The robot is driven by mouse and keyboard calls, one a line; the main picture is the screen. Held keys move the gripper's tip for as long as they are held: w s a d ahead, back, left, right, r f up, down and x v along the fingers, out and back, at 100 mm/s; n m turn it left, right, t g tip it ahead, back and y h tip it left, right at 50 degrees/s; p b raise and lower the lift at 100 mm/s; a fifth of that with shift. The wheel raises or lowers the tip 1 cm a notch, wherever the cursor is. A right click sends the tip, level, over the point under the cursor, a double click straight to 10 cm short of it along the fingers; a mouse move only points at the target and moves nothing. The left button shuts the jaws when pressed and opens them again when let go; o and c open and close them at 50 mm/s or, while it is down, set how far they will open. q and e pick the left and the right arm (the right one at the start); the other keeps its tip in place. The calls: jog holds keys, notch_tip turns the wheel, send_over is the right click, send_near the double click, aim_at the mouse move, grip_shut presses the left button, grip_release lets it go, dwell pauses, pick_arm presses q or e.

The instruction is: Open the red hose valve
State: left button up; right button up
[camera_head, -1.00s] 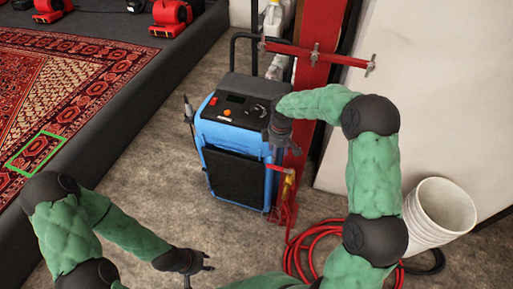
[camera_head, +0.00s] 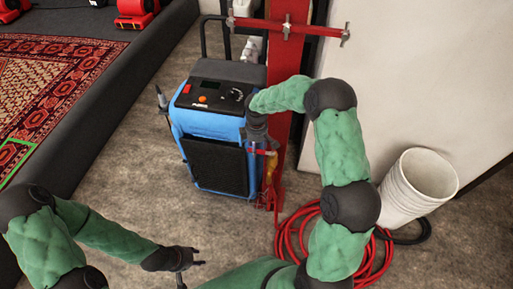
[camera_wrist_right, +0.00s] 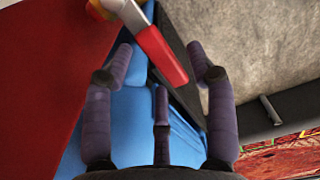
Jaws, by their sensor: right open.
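The red hose valve handle (camera_head: 262,152) sits on a brass valve body (camera_head: 270,168) low on the red post. In the right wrist view the red lever (camera_wrist_right: 162,55) slants between the spread fingertips, with its pale metal part and a bit of brass at the top. My right gripper (camera_head: 264,146) is just above the handle and partly hides it; it also shows open in the wrist view (camera_wrist_right: 160,50). I cannot tell whether a finger touches the lever. My left gripper (camera_head: 202,262) is apart from everything, low over the floor, with fingers spread and empty.
A blue machine (camera_head: 205,130) stands directly left of the valve. The red post (camera_head: 288,95) carries a crossbar (camera_head: 288,27) above. A coiled red hose (camera_head: 290,240) and white buckets (camera_head: 415,188) are at the lower right. A rug (camera_head: 50,85) lies on a raised platform at left.

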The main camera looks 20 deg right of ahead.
grip_shut()
dwell(0.3)
jog(key=shift+s+a+r+n+p, duration=0.15)
jog(key=shift+s+a+n+p, duration=0.3)
jog(key=shift+n+p, duration=0.6)
jog(key=s+n+p, duration=0.7)
jog(key=n+p, duration=0.4)
jog(key=n, duration=0.1)
jog(key=shift+s+f+n, duration=0.1)
jog(key=shift+f+n, duration=0.1)
jog(key=shift+n, duration=0.05)
